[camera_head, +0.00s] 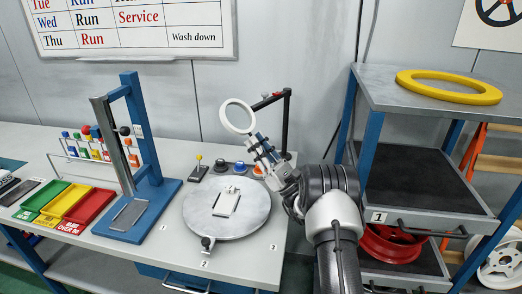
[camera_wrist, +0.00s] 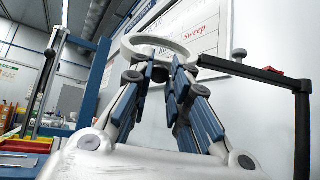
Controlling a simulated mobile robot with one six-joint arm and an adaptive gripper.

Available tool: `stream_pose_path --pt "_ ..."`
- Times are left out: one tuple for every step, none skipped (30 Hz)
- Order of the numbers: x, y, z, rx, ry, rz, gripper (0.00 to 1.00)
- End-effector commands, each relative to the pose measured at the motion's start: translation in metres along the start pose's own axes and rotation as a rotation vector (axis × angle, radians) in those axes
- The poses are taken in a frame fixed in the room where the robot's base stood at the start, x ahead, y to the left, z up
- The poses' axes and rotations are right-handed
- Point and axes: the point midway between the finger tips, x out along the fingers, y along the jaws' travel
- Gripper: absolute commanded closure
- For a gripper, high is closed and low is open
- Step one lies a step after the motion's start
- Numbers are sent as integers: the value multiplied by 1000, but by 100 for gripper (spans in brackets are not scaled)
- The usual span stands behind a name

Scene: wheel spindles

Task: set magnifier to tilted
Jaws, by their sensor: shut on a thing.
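The magnifier (camera_head: 252,106) is a white ring lens on a jointed black arm with a red knob, standing at the back right of the bench. In the head view its ring is raised and faces roughly forward; I cannot tell its exact tilt setting. My gripper (camera_head: 257,142) reaches up from the lower right and is shut at the ring's lower right rim. In the wrist view the ring (camera_wrist: 128,45) lies just beyond my fingertips (camera_wrist: 163,72), which close on its near rim and hide part of it. The black arm (camera_wrist: 242,69) runs right to its post.
A round grey turntable (camera_head: 255,212) with a white block lies below the magnifier. A blue press stand (camera_head: 170,190) is to the left, with coloured trays (camera_head: 61,203) beyond it. Several knobs line the bench behind the turntable. A shelf unit (camera_head: 430,88) with a yellow ring stands right.

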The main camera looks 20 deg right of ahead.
Motion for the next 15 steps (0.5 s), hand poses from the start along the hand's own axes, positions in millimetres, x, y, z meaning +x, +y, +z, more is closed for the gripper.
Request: stream_pose_path --pt "0 1 -2 2 -6 2 100" --pt "0 1 -2 2 -9 2 100" --pt "0 1 -2 2 -12 2 100" --pt "0 1 -2 2 -14 1 100" --pt "0 1 -2 2 -15 1 100" --pt "0 0 -2 2 -16 1 100" --pt "0 0 -2 2 -16 1 100" --pt "0 0 -2 2 -16 0 100" --pt "0 0 -2 1 -16 0 100" --pt "0 0 -2 1 -15 0 100" --pt "0 0 -2 1 -15 0 100" --pt "0 0 -2 1 -15 0 100" --pt "0 0 -2 1 -15 0 100" --pt "0 0 -2 1 -15 0 100" --pt "0 0 -2 1 -15 0 81"
